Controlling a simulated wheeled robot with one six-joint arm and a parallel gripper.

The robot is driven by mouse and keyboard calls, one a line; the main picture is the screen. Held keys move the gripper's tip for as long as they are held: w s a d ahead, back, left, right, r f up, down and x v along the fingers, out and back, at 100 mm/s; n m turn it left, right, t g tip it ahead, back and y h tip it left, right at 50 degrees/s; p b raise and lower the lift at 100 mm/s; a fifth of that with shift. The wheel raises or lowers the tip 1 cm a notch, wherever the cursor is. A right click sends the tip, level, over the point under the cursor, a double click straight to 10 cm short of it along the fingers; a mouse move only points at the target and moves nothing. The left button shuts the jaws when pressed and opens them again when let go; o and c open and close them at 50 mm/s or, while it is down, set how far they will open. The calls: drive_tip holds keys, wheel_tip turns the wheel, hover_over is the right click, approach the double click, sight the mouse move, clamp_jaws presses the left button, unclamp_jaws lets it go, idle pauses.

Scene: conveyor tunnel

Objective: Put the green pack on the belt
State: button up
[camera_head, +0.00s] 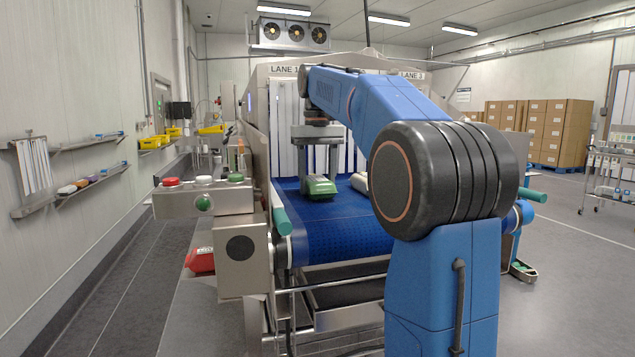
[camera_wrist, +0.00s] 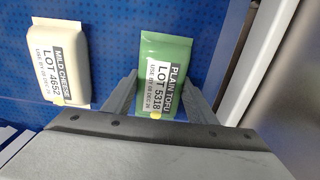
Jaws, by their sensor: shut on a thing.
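The green pack (camera_head: 319,187) is between the fingers of my gripper (camera_head: 320,172), over the blue belt (camera_head: 340,222) at the tunnel mouth. In the wrist view the green pack (camera_wrist: 165,72) has a label reading PLAIN TOFU, LOT 5318. My gripper (camera_wrist: 163,98) is shut on its near part, one finger on each side. The belt (camera_wrist: 110,50) shows behind the pack. I cannot tell whether the pack touches the belt. A cream MILD CHEESE pack (camera_wrist: 62,62) lies on the belt to its left in the wrist view.
A cream pack (camera_head: 360,183) sits on the belt right of the green pack in the head view. Strip curtains (camera_head: 287,130) hang behind. A steel control box (camera_head: 205,198) with buttons stands left, with a red pack (camera_head: 200,261) lower down. The belt's front is clear.

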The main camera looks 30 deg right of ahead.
sight(317, 178)
drive_tip(key=o, duration=1.5)
drive_tip(key=shift+f, duration=0.1)
drive_tip(key=shift+r, duration=3.9)
